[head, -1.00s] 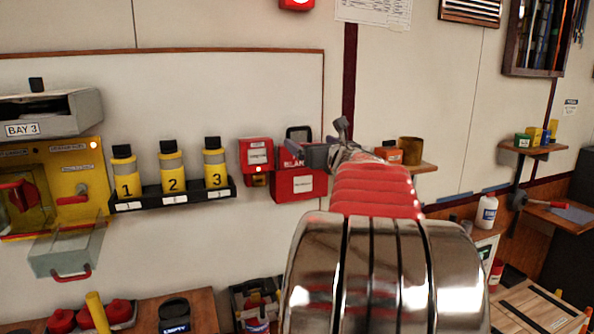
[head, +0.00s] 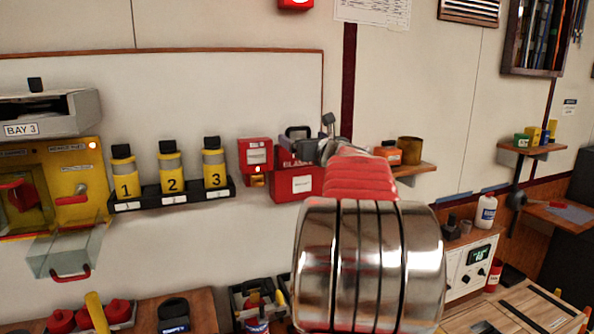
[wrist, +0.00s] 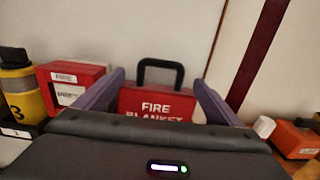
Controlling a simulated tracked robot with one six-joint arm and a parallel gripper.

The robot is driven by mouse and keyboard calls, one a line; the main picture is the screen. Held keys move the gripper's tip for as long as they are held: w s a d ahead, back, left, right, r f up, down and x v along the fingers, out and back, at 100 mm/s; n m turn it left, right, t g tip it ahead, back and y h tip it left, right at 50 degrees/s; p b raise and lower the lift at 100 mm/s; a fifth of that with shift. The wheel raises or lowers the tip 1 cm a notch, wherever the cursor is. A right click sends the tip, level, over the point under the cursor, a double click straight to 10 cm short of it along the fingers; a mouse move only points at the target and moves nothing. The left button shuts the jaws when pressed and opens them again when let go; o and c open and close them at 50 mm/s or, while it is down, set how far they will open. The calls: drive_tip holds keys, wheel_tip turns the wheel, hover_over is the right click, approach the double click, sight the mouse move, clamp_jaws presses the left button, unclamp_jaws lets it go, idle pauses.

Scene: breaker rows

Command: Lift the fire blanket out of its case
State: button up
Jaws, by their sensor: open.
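The fire blanket is a red pack with white lettering and a black loop handle; the blanket (wrist: 157,104) and its handle (wrist: 161,64) show in the wrist view. In the head view the top of the blanket (head: 285,160) stands out of its red wall case (head: 294,187), which has a white label. My gripper (head: 305,143) is in front of the blanket's upper part and partly covers the handle. In the wrist view my gripper (wrist: 158,78) is open, one finger on each side of the blanket. I cannot tell whether the fingers touch it. The blanket's lower part is hidden.
A red box (head: 256,155) is mounted close to the left of the case. A rack (head: 172,194) holds yellow cylinders 1, 2 and 3 further left. A shelf with an orange box (head: 388,153) and a brown cup (head: 410,150) is on the right. The wall above is clear.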

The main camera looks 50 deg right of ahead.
drive_tip(key=shift+x, duration=1.2)
drive_tip(key=shift+s, duration=0.1)
drive_tip(key=shift+c, duration=0.3)
drive_tip(key=shift+r, duration=0.1)
drive_tip(key=c, duration=2.1)
drive_tip(key=shift+o, duration=0.2)
